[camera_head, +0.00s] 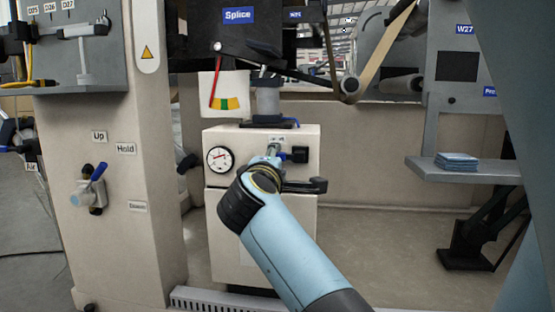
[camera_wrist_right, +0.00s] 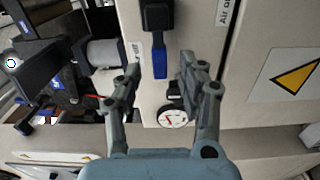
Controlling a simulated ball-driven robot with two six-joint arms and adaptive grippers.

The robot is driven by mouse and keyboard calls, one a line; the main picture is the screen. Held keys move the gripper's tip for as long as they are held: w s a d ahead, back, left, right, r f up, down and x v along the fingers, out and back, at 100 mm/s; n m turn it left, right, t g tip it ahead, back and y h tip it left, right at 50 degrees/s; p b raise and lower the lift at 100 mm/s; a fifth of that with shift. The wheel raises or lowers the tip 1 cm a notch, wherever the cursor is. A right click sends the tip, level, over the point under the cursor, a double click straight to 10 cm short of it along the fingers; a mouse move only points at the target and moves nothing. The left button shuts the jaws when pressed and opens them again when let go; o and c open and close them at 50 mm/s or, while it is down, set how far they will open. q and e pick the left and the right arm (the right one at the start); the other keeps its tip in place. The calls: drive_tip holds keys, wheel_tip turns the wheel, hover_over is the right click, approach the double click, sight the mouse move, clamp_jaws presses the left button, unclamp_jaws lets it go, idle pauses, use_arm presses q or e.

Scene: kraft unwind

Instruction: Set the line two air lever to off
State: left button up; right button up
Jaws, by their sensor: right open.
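A blue lever (camera_wrist_right: 159,58) hangs from a black valve body (camera_wrist_right: 157,16) on a cream cabinet in the right wrist view. A small label (camera_wrist_right: 136,48), apparently reading "off", is left of it. My right gripper (camera_wrist_right: 160,71) is open, with its fingertips on either side of the lever's free end; contact is not clear. In the head view the black valve (camera_head: 299,154) is right of a round gauge (camera_head: 220,159), and my right gripper (camera_head: 272,151) is at the cabinet front, partly hidden by its wrist. My left gripper is not in view.
The gauge (camera_wrist_right: 173,117) lies beyond the lever's free end. A black handle (camera_head: 305,186) juts out below the valve. A second blue lever (camera_head: 98,171) is on the left column near Up and Hold labels. A grey shelf (camera_head: 425,170) is on the right.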

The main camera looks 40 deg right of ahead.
drive_tip(key=shift+v, duration=1.95)
